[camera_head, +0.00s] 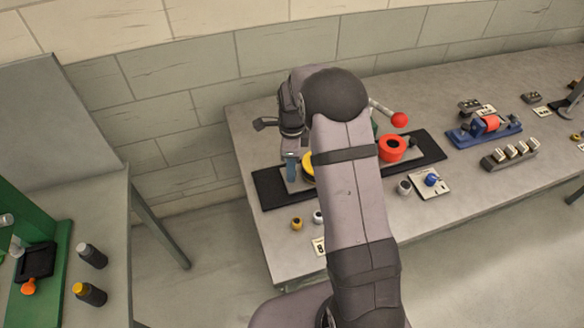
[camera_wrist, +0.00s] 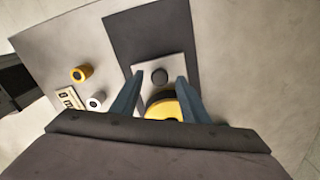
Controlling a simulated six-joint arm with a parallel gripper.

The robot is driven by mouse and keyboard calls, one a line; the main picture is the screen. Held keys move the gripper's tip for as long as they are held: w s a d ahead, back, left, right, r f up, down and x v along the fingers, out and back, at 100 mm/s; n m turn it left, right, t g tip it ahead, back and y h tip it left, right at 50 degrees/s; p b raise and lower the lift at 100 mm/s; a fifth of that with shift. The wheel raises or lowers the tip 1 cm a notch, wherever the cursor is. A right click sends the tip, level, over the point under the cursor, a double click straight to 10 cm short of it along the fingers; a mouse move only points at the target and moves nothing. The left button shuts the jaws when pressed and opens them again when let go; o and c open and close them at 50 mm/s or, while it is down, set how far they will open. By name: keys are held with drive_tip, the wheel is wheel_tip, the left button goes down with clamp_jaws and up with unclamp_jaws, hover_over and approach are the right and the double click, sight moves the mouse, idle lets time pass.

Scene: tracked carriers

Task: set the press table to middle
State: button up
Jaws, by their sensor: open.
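I take this plate to be the press table. In the head view, the track (camera_head: 430,147) runs left to right behind my arm, and the yellow piece (camera_head: 308,168) is partly hidden. My gripper (camera_head: 291,170) points down over the track's left part. In the wrist view, its blue fingers (camera_wrist: 160,79) are open, one on each side of the knob; contact is not clear.
A red ring (camera_head: 392,149) and red-ball lever (camera_head: 399,119) stand right of my arm. Small yellow (camera_head: 296,223) and white (camera_head: 318,216) cylinders lie near the table's front. A blue fixture (camera_head: 484,129) is farther right. A green frame (camera_head: 50,270) stands left. My arm hides the track's middle.

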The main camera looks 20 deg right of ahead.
drive_tip(key=shift+r+b, duration=0.95)
drive_tip(key=shift+r, duration=2.25)
